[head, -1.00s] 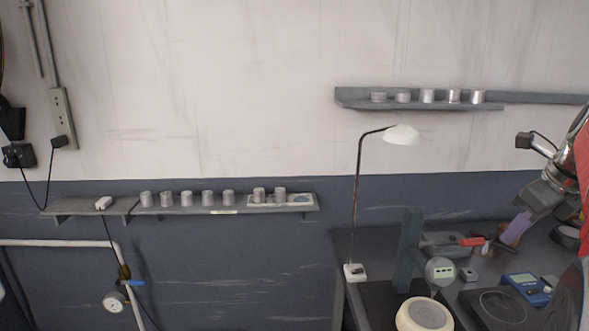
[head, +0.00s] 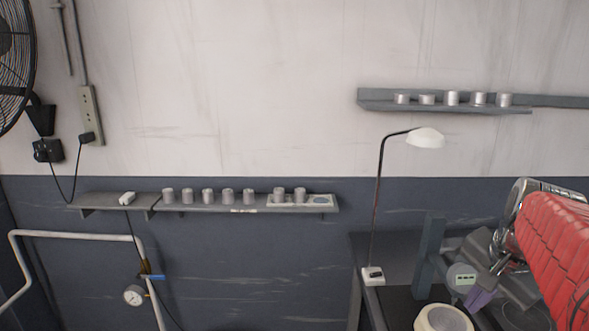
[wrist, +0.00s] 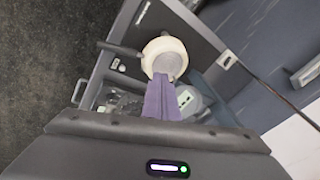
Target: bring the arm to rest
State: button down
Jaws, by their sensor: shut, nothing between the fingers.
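My gripper (head: 481,298) is at the lower right of the head view, with its purple fingers close together and pointing down. My red arm link comes in from the right edge and covers part of the bench. In the wrist view the gripper (wrist: 161,98) is shut, with nothing held. Its fingertips overlap the near edge of a cream round device (wrist: 152,47) with a grey top. I cannot tell how far apart they are. The same device (head: 443,319) is cut off by the bottom edge of the head view.
The dark bench (head: 398,252) holds a lamp (head: 426,138) and a grey upright stand (head: 429,255) left of my gripper. A left wall shelf (head: 242,209) and a right wall shelf (head: 440,108) hold several metal cylinders. A pipe with a gauge (head: 134,295) is at lower left.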

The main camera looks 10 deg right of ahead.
jog(key=s+a+f+n+t, duration=0.1)
jog(key=s+a+f+n, duration=0.1)
jog(key=a+n, duration=0.5)
jog(key=s+a+f+n+t+y, duration=0.1)
jog(key=s+a+f+n, duration=0.2)
jog(key=a+n, duration=0.5)
jog(key=a, duration=1.1)
jog(key=shift+s+f+y, duration=0.2)
jog(key=shift+s+y, duration=0.05)
jog(key=shift+y, duration=0.05)
